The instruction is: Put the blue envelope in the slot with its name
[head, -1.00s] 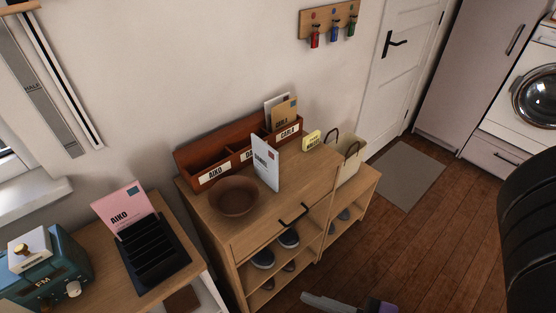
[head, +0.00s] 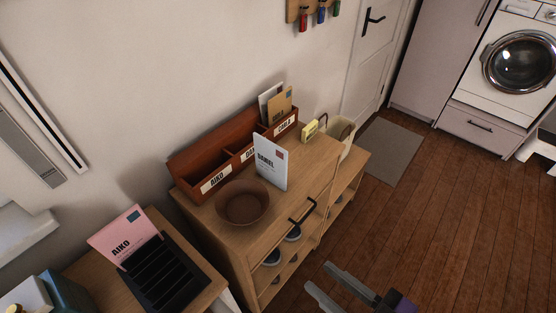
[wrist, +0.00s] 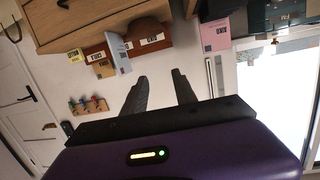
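The pale blue envelope (head: 270,167), with a name that looks like DANIEL, stands upright on the wooden cabinet, in front of the reddish-brown sorter (head: 188,166). It shows upside down in the wrist view (wrist: 118,52). The sorter has a left slot labelled AIKO, a middle slot whose label is partly hidden by the envelope, and a right slot labelled CARLA or similar, holding a white and a brown envelope. My gripper (head: 321,278) is open and empty, in front of the cabinet and apart from the envelope. Its two fingers also show in the wrist view (wrist: 160,78).
A brown bowl (head: 242,203) sits left of the envelope on the cabinet (head: 300,183). A yellow note block (head: 310,130) is at the right. A pink AIKO envelope (head: 125,234) stands in a black rack (head: 170,278). The floor at right is largely clear.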

